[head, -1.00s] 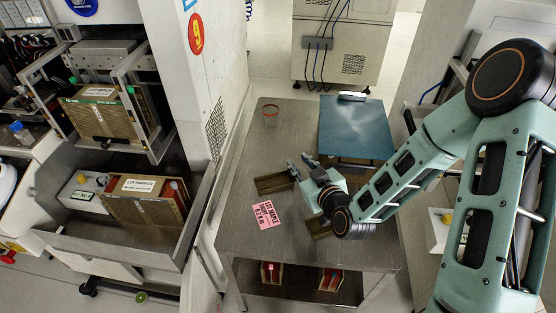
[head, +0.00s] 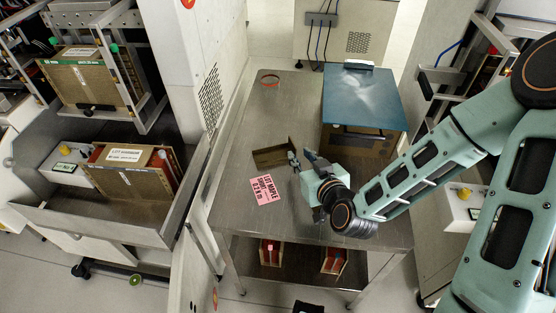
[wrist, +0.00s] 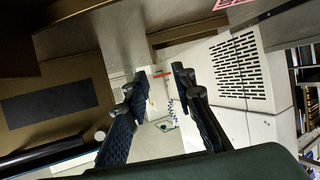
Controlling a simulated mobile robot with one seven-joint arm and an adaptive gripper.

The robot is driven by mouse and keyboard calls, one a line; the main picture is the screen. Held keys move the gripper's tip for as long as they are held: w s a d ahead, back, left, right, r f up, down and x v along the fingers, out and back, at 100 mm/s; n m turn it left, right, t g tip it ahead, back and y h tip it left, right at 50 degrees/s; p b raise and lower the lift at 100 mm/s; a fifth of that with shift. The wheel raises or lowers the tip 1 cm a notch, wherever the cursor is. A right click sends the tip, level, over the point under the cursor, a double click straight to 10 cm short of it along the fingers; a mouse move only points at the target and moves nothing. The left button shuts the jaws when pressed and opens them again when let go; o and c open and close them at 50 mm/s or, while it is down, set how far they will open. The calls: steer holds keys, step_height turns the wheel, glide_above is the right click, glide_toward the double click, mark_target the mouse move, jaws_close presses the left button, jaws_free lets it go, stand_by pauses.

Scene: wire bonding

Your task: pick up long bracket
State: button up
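An olive-brown bracket (head: 273,153) lies on the metal table, above the pink label; I cannot tell whether it is the long one. My gripper (head: 301,157) is beside its right end in the head view. In the wrist view my gripper (wrist: 162,90) shows its two dark fingers spread apart with nothing between them. A brown strip (wrist: 190,31) near the label in the wrist view looks like a bracket, beyond the fingertips. Any bracket beneath my wrist is hidden in the head view.
A brown box with a blue lid (head: 360,92) stands right of my gripper. The pink label (head: 264,190) lies on the metal table (head: 235,222). Red-and-wood items (head: 333,258) sit on the lower shelf.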

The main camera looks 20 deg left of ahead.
mark_target(276, 154)
steer(key=x, duration=0.7)
steer(key=shift+w+f, duration=0.1)
steer(key=shift+w, duration=0.45)
jaws_close()
